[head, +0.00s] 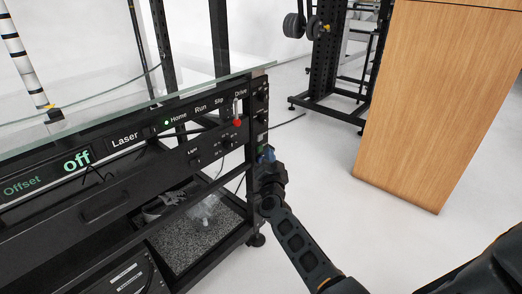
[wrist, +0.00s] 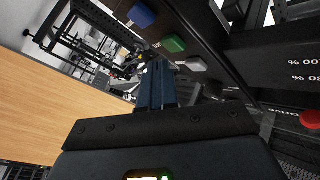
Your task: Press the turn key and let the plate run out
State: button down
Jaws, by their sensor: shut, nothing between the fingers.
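In the wrist view the end panel carries a blue key (wrist: 140,14), a green key (wrist: 172,44) and a pale grey key (wrist: 194,64) in a row. No lettering on them is readable, so I cannot tell which is the turn key. My gripper (wrist: 156,64) is shut and empty, its tips just left of the green and grey keys in the picture. I cannot tell whether they touch. In the head view my gripper (head: 266,158) is at the right end of the bench, partly hidden by my wrist. The plate is not clearly in view.
The front panel (head: 125,139) shows a green lamp (head: 166,123) lit at Home, and the Offset display (head: 77,160) reads "off". A red-tipped lever (head: 238,121) is under Drive. A wooden cabinet (head: 435,100) stands at the right. Clear floor lies between it and the bench.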

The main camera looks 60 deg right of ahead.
dwell(0.5)
jog(key=shift+w+d, duration=0.15)
jog(key=shift+w, duration=0.25)
